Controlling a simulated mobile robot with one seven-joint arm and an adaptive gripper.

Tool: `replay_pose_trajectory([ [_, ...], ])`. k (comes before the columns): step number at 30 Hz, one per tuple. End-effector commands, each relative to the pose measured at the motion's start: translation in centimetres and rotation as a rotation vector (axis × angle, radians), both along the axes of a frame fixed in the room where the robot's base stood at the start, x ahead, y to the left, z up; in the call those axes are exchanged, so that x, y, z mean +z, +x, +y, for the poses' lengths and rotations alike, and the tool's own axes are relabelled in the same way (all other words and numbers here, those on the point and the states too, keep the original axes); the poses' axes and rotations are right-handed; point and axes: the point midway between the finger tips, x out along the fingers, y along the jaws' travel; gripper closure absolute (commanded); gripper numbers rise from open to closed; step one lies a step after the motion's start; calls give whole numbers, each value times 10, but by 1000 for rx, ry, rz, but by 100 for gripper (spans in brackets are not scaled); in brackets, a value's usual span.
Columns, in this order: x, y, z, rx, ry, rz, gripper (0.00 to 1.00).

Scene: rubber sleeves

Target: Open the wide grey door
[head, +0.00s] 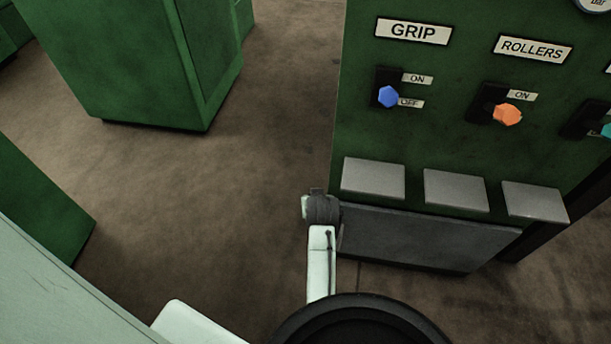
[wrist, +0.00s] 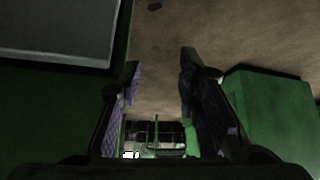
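The wide grey door (head: 430,238) is a dark grey panel low on the front of the green machine, below three smaller light grey plates. It looks flat against the machine, with no clear gap at its edges. My gripper (head: 322,207) is by the door's upper left corner in the head view; its fingers are largely hidden there. In the wrist view my gripper (wrist: 159,63) is open, with nothing between its dark padded fingers. A grey panel, apparently the same door (wrist: 60,30), shows at the upper left, apart from the fingers.
The green machine (head: 450,130) carries a blue knob (head: 388,97) labelled GRIP and an orange knob (head: 507,114) labelled ROLLERS. A green cabinet (head: 150,65) stands at the upper left. Brown floor (head: 240,190) between them is clear.

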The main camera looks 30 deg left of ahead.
Motion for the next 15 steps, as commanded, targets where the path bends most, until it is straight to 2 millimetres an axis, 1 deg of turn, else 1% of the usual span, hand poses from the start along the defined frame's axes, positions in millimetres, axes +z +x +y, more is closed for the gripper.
replay_pose_trajectory([
  [1,9,5,6,7,13,-24,69],
  [9,47,21,31,34,70,-124,69],
  [15,63,27,42,46,95,-166,69],
])
